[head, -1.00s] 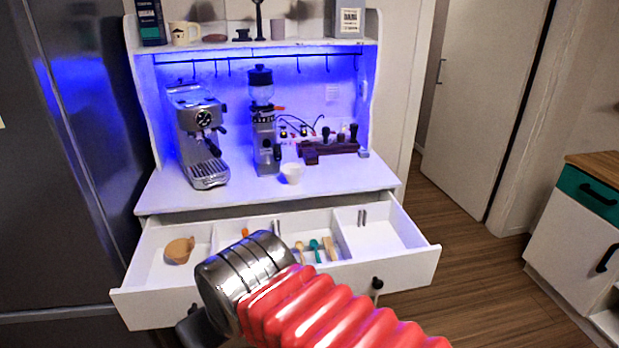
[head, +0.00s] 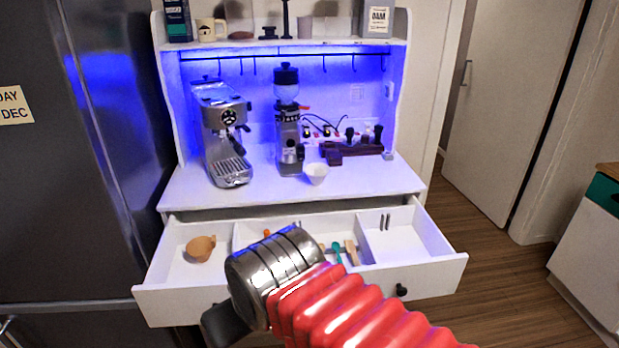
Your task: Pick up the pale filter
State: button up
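A small white cup-shaped thing (head: 316,173), which looks like the pale filter, stands on the white counter in front of the grinder. A tan rounded piece (head: 201,248) lies in the left compartment of the open drawer; I cannot tell exactly what it is. My gripper (head: 224,325) shows only as a dark part beyond the metal end of my arm, low in the view and in front of the drawer. It is well apart from the white thing. Its fingers are hidden, so I cannot tell whether it is open or holds anything.
The white drawer (head: 418,276) is pulled out below the counter and holds several small utensils. An espresso machine (head: 222,135) and a grinder (head: 288,125) stand at the back. A dark tamping stand (head: 352,150) is at right. A fridge (head: 75,200) borders the left.

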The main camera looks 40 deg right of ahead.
aim_at(316, 173)
jog(key=i, duration=0.9)
jog(key=z, duration=0.05)
